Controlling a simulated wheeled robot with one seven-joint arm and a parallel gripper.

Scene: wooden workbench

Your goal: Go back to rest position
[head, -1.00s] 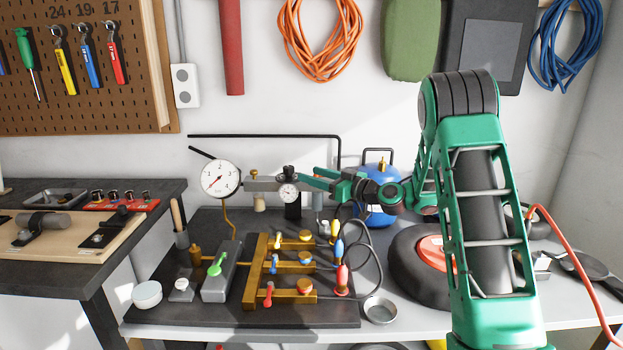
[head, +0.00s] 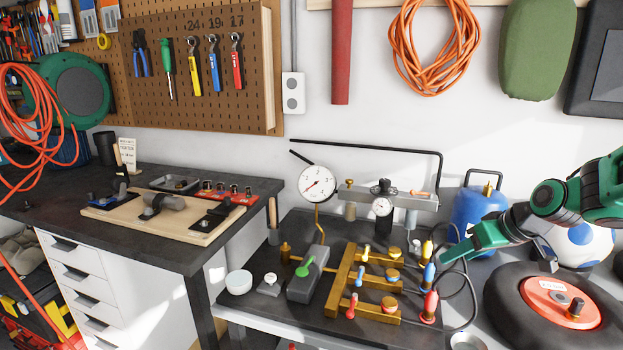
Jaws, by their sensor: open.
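My gripper (head: 450,259) is at the right in the head view, at the end of my green and black arm. It is open, with nothing seen between its fingers. It hangs near the colored plugs at the right of the brass manifold (head: 345,282); I cannot tell whether it touches the hose beside them. The blue plug (head: 429,276) and the red plug (head: 430,306) stand upright close to its tips. The rest of my arm runs off the right edge of the picture.
A round gauge (head: 317,184) stands behind the manifold. A black wheel (head: 512,306) with a red hub and a blue tank (head: 473,217) are at the right. A dark bench (head: 237,192) with a wooden board (head: 110,211) is at the left.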

